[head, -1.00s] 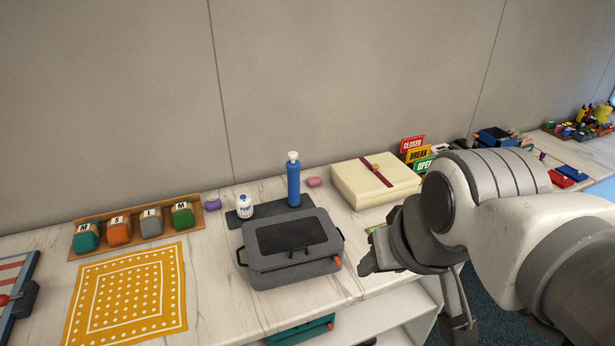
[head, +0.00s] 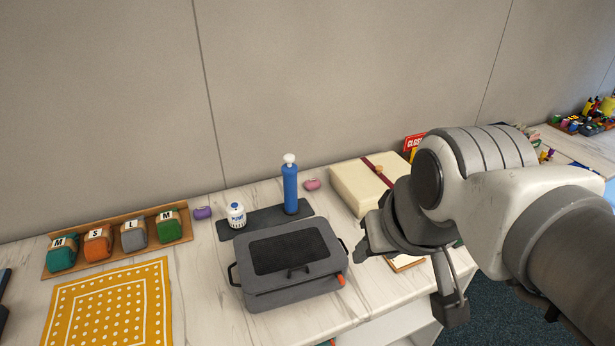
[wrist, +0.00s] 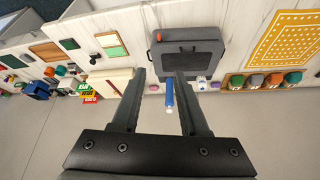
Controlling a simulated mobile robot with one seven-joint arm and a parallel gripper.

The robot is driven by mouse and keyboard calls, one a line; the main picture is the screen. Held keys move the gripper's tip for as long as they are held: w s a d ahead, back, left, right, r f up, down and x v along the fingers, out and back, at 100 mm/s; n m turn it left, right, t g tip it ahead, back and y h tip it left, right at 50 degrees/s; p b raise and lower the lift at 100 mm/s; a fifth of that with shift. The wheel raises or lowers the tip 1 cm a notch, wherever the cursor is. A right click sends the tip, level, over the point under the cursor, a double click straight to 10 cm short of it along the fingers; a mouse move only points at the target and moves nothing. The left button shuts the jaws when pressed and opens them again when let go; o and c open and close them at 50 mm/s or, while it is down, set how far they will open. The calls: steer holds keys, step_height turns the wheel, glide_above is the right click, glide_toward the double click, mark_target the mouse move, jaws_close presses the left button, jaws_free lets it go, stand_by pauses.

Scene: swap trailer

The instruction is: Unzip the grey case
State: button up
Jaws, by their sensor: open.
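The grey case (head: 290,292) lies flat and closed on the marble-look counter, with a dark panel on its lid, a handle at the front and another at the left. An orange tab (head: 341,280) shows at its front right corner. In the wrist view, the case (wrist: 213,41) is beyond the fingers, with the orange tab (wrist: 159,37) at one corner. My gripper (wrist: 158,72) is open and empty, apart from the case. In the head view it is just right of the case, its fingers partly hidden by my wrist.
A blue pump bottle (head: 290,188) and a small white bottle (head: 236,215) stand on a dark mat (head: 262,221) behind the case. A cream box (head: 355,190) stands behind right. A yellow dotted cloth (head: 108,305) lies left. Bare counter (head: 205,290) lies between cloth and case.

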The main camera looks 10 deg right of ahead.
steer(key=w+f+n+g+b, duration=0.1)
steer(key=w+f+g+b, duration=0.15)
steer(key=w, duration=0.55)
steer(key=n+g, duration=0.1)
steer(key=g, duration=0.2)
glide_above(341, 278)
step_height(341, 278, down, 4)
steer(key=f, duration=0.1)
step_height(341, 278, down, 17)
steer(key=b, duration=0.4)
steer(key=shift+s, duration=0.1)
steer(key=shift+r, duration=0.1)
jaws_close()
stand_by(0.5)
